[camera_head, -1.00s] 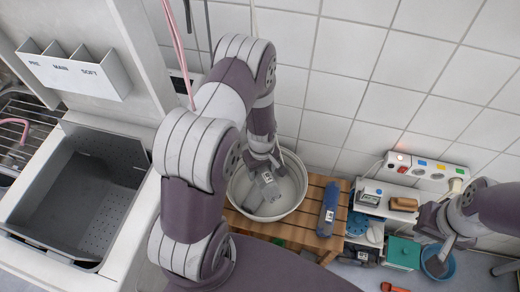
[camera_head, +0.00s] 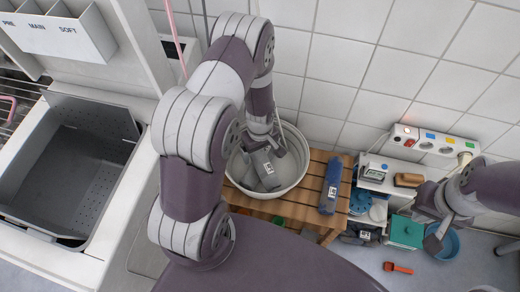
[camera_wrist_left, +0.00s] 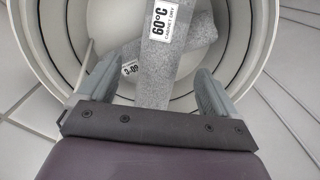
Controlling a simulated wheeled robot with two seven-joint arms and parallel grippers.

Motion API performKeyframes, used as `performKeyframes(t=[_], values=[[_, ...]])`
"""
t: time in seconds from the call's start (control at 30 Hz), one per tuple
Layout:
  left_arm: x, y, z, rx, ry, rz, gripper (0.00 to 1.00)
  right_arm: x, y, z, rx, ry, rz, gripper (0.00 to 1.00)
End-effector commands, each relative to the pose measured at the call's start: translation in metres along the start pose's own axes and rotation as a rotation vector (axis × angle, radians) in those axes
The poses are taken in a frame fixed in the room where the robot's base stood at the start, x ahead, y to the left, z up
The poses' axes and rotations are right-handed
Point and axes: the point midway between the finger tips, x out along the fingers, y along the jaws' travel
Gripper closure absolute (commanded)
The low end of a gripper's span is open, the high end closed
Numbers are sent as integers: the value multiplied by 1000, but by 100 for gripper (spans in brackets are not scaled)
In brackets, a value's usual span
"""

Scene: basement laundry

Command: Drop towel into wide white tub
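The wide white tub (camera_head: 304,170) stands on a slatted wooden bench. A grey towel (camera_head: 268,178) with a white label lies inside it, tilted. In the left wrist view, the towel (camera_wrist_left: 178,62) shows a "60°C" label and a grey strip reaches down between my fingers. My left gripper (camera_head: 264,146) is over the tub, pointing down into it. In the left wrist view, the left gripper (camera_wrist_left: 155,78) has its fingers wide apart, with gaps beside the strip.
A blue labelled item (camera_head: 331,185) lies on the bench (camera_head: 292,212) right of the tub. An open washer (camera_head: 70,165) is left. Tiled wall behind.

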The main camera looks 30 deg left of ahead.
Motion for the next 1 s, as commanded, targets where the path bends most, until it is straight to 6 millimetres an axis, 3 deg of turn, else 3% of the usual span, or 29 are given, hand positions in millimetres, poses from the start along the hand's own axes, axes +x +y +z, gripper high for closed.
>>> performKeyframes(t=[0.37, 0.47, 0.8, 1.0], values=[[-3, 0, 0, 0, 0, 0, 8, -1, 0, 0, 0, 0, 0, 100], [-20, 1, -1, 0, 2, 3, 8, -7, 0, -1, 0, 0, 0, 100], [-107, 0, 0, 0, 2, 2, 8, -26, 0, -3, 0, 0, 0, 100], [-126, 0, 0, 0, 1, 0, 8, -29, 0, -3, 0, 0, 0, 100]])
